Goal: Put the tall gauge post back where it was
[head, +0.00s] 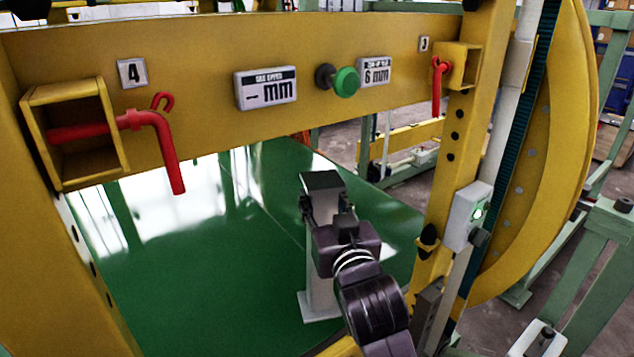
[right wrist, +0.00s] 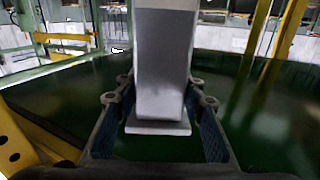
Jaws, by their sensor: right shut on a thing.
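The tall gauge post (head: 318,285) is a pale grey upright bar with a wider plate at its lower end and a dark flat top. My right gripper (head: 322,208) comes in from the lower right and is shut on its upper part. In the right wrist view the post (right wrist: 162,60) stands between the two fingers of my right gripper (right wrist: 160,115), its end plate showing. The post looks upright over the green surface (head: 210,290); I cannot tell whether its foot touches it. My left gripper is not in view.
A yellow beam (head: 200,60) crosses above, with red bent pins (head: 150,125) in brackets, label plates (head: 265,88) and a green knob (head: 346,82). A yellow upright (head: 455,150) with a green-lit box (head: 468,215) stands close on the right. The green surface is clear left of the post.

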